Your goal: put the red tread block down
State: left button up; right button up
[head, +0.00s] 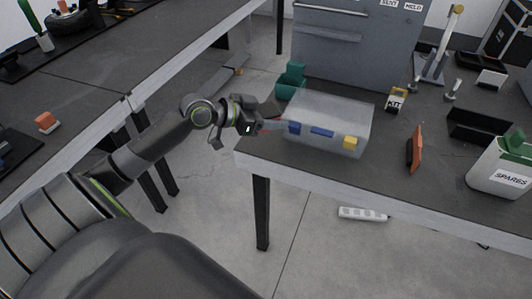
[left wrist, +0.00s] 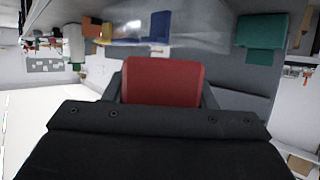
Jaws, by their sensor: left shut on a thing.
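The red tread block (left wrist: 162,82) is between the fingers of my left gripper (left wrist: 160,90) in the left wrist view. My left gripper (head: 268,118) is shut on it, at the near left corner of the right table (head: 385,185). In the head view only a thin bit of red shows, as the gripper hides most of the block. I cannot tell whether the block touches the table. My right gripper is not in view.
A clear box (head: 335,108) with blue and yellow blocks lies just right of the gripper. A teal block (head: 290,80) stands behind it. An orange part (head: 415,150) and a white SPARES bin (head: 500,175) are further right. An orange block (head: 46,121) sits on the left table.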

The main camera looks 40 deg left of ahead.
pick_arm(q)
send_over(271, 149)
notch_tip(271, 149, down, 6)
notch_tip(271, 149, down, 3)
jog(key=shift+f+b, duration=0.1)
jog(key=shift+b, duration=0.35)
jog(key=shift+f, duration=0.45)
jog(key=o, duration=1)
jog(key=shift+o, duration=0.2)
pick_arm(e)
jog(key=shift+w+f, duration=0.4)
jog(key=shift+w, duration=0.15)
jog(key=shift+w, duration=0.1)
